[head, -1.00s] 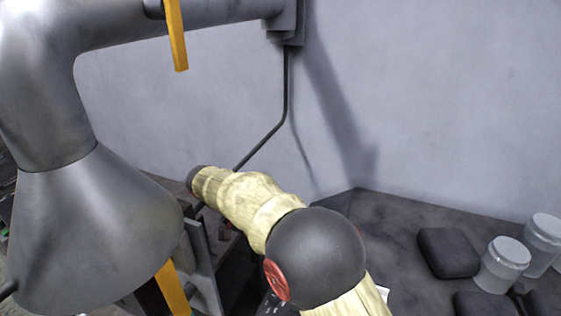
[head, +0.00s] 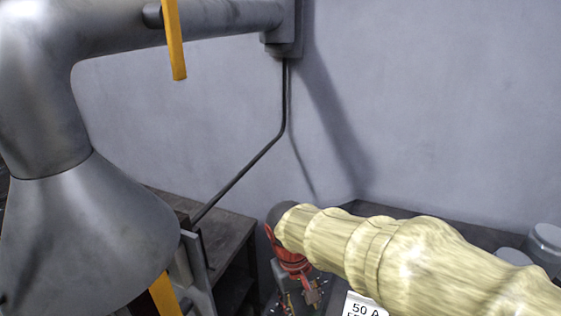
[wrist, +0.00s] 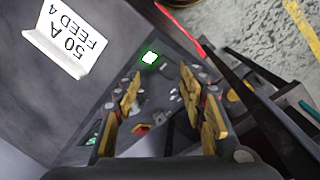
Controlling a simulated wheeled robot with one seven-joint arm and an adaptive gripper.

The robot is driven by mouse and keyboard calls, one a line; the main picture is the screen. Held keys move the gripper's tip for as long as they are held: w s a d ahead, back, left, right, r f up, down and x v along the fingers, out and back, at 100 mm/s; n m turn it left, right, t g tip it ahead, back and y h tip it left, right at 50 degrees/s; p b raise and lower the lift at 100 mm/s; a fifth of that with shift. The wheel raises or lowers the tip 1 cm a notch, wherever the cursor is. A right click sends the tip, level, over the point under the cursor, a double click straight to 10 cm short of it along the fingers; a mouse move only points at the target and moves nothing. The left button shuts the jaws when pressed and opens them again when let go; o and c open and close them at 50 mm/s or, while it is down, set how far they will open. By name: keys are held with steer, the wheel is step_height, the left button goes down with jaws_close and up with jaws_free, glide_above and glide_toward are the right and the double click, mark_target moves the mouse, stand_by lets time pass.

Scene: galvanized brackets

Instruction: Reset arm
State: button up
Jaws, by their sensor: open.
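My gripper (wrist: 160,78) is open in the wrist view, with its two yellow-padded fingers spread apart and nothing between them. Beyond the fingers lies a dark surface with small pale and coloured parts and a bright green-white light (wrist: 150,57). In the head view my pale, ribbed arm reaches from the lower right to the middle, ending in a dark joint. A red part is below that joint; the fingers are not clear there.
A white "50 A FEED 4" card (wrist: 72,38) stands near the gripper; it also shows in the head view (head: 365,305). A large grey metal hood (head: 90,235) fills the left. Pale jars (head: 546,242) stand at right, partly hidden by my arm.

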steer(key=s+d+r+m+t+y+b, duration=0.1)
steer(key=s+d+r+m+t+b, duration=0.2)
steer(key=s+d, duration=1)
step_height(320, 180, up, 3)
steer(key=shift+d+r+m+t+y, duration=0.1)
steer(key=shift+d+m+t+y, duration=0.25)
steer(key=shift+m+t, duration=0.55)
steer(key=shift+c, duration=0.5)
